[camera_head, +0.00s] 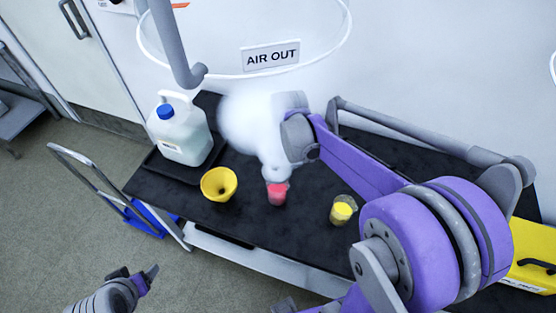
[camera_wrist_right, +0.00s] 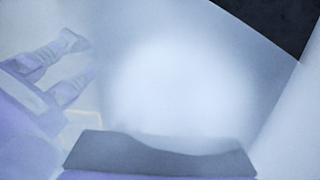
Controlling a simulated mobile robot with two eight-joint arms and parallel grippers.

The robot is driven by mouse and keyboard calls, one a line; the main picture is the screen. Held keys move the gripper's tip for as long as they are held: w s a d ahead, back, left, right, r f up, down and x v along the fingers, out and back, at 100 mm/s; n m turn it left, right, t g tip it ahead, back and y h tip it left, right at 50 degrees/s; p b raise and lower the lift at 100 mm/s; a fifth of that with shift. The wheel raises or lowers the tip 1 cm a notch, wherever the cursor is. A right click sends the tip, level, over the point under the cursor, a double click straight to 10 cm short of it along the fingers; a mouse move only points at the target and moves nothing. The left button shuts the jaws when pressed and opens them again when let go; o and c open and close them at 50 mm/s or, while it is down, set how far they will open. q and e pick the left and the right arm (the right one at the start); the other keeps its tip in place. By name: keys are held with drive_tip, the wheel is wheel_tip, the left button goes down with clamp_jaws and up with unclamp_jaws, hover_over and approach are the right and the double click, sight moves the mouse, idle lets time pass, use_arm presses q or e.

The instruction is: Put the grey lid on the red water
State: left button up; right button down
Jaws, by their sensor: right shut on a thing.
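The red water (camera_head: 277,193) is in a small clear beaker on the black bench top. My right gripper (camera_head: 274,172) is directly above the beaker, pointing down, and shut on the grey lid. The lid is hard to make out, and I cannot tell whether it touches the beaker's rim. White vapour (camera_head: 245,122) hides much of the right wrist and gripper. The right wrist view is mostly washed out by the same haze, with a grey edge across its bottom. My left gripper (camera_head: 136,274) is low at the left, away from the bench, open and empty.
A beaker of yellow liquid (camera_head: 342,211) stands right of the red water. A yellow case (camera_head: 530,262) is at far right. An "AIR OUT" hood (camera_head: 271,57) hangs above.

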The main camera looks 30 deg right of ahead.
sight(279, 170)
drive_tip(key=shift+s+d+f, duration=0.1)
drive_tip(key=shift+f, duration=0.6)
drive_tip(key=shift+f+b, duration=1.1)
drive_tip(key=shift+f, duration=0.6)
use_arm(q)
drive_tip(key=f, duration=0.1)
drive_tip(key=s+f, duration=0.1)
drive_tip(key=f, duration=0.1)
drive_tip(key=shift+s+f, duration=0.25)
drive_tip(key=shift+s, duration=0.1)
drive_tip(key=shift+f, duration=0.2)
drive_tip(key=shift+s+f+b, duration=0.3)
drive_tip(key=shift+f+b, duration=0.35)
drive_tip(key=shift+f, duration=0.05)
use_arm(e)
drive_tip(key=shift+f, duration=0.8)
use_arm(q)
drive_tip(key=shift+s+f+b, duration=0.15)
drive_tip(key=shift+f+b, duration=0.2)
drive_tip(key=shift+f, duration=0.1)
use_arm(e)
drive_tip(key=shift+f, duration=0.45)
